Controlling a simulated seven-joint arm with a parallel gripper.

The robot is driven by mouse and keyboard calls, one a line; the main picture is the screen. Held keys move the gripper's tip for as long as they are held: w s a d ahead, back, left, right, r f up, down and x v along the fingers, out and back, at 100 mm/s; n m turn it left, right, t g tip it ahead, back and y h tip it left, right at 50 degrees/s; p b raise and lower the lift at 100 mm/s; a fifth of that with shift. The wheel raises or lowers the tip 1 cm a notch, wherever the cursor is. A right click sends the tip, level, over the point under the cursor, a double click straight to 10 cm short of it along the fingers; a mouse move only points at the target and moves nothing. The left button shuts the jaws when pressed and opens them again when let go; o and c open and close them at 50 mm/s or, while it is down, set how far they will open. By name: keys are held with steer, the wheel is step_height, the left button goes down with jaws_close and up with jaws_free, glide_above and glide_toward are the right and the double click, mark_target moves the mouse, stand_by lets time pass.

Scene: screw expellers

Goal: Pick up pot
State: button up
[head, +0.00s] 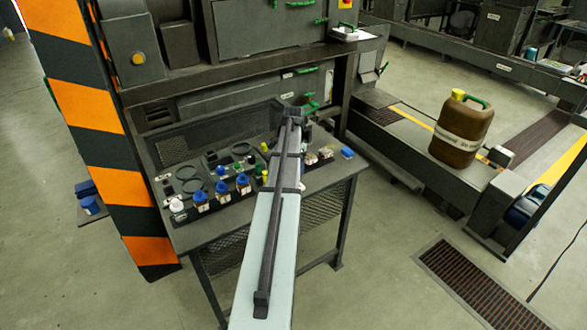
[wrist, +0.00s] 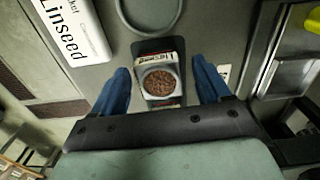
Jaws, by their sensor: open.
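A small pot (wrist: 160,84) filled with brown seeds or pellets shows in the wrist view, with a printed label on its rim side. It sits on a dark square spot on a grey surface. My gripper (wrist: 160,66) is open, with one blue finger on each side of the pot and a visible gap to both. Whether the fingertips are level with the pot is hard to tell. In the head view my arm hides the gripper. Small open pots (head: 326,152) stand right of my arm on the bench; I cannot tell which is the one between my fingers.
A white "Linseed" label (wrist: 72,38) lies left of the pot. A dark ring (wrist: 150,22) lies just beyond it. Several blue-lidded bottles (head: 201,201) stand on the bench (head: 176,240) left of my arm. A brown jerrycan (head: 462,132) stands on the right platform.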

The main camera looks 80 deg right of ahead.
steer(key=shift+f, duration=0.2)
steer(key=c, duration=1.1)
steer(key=shift+c, duration=0.2)
steer(key=shift+r, duration=0.15)
step_height(320, 180, up, 9)
steer(key=shift+f, duration=0.15)
steer(key=shift+w+r, duration=0.15)
steer(key=shift+r, duration=0.15)
steer(key=w+d, duration=0.8)
steer(key=d, duration=0.5)
steer(key=shift+w+d+f, duration=0.25)
steer(key=shift+w+f, duration=0.15)
